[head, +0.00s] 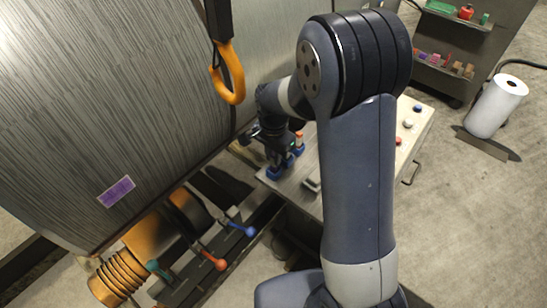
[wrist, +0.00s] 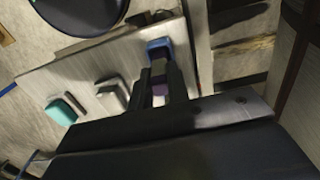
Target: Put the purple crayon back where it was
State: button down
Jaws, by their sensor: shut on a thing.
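My gripper (head: 277,156) is low over the left end of the pale cabinet top, among small blue holders (head: 274,173). In the wrist view the dark fingers (wrist: 161,76) are shut on a small purple piece, the purple crayon (wrist: 159,90), mostly hidden between them. A blue holder (wrist: 158,45) shows right at the fingertips. I cannot tell whether the crayon touches it or is inside it. In the head view the crayon is hidden by my gripper. An orange piece (head: 299,138) stands at another holder just right of my gripper.
The cabinet top (head: 413,125) carries a grey block (wrist: 110,95) and a teal block (wrist: 62,109). A large grey drum (head: 110,90) stands close on the left, with an orange hook (head: 230,85) hanging above. Levers (head: 215,263) with coloured knobs are below.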

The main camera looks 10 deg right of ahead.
jog(key=shift+f, duration=1.05)
jog(key=shift+f, duration=0.15)
jog(key=c, duration=1.4)
grip_release()
jog(key=shift+o, duration=0.2)
jog(key=shift+r, duration=0.2)
notch_tip(320, 180, up, 12)
jog(key=shift+f+b, duration=0.1)
jog(key=shift+b, duration=0.8)
